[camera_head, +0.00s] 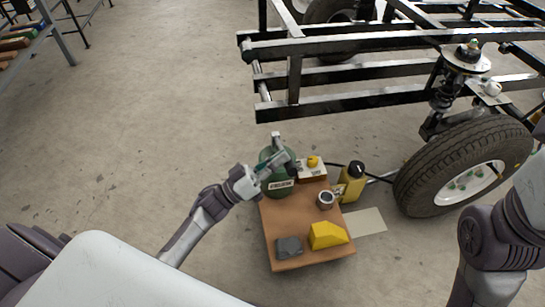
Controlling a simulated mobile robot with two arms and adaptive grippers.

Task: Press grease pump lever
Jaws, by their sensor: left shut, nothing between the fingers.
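A green round container with a pale label (280,187) stands at the back left of a small brown table (290,219). I take it to be the grease pump, but cannot be sure. A short upright grey piece (276,139) shows above it; I cannot tell whether it is the lever. My left gripper (290,164) is shut and empty, over the container's upper part, and hides some of it. I cannot tell whether they touch. Part of my right arm shows at the right edge, but its gripper is out of view.
The table also holds a pale box with a yellow top piece (312,162), a small cup (325,200), a yellow wedge (328,236) and a dark grey block (289,246). A yellow bottle (352,182) stands beside it. A wheel (412,187) and black frame (330,101) lie beyond.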

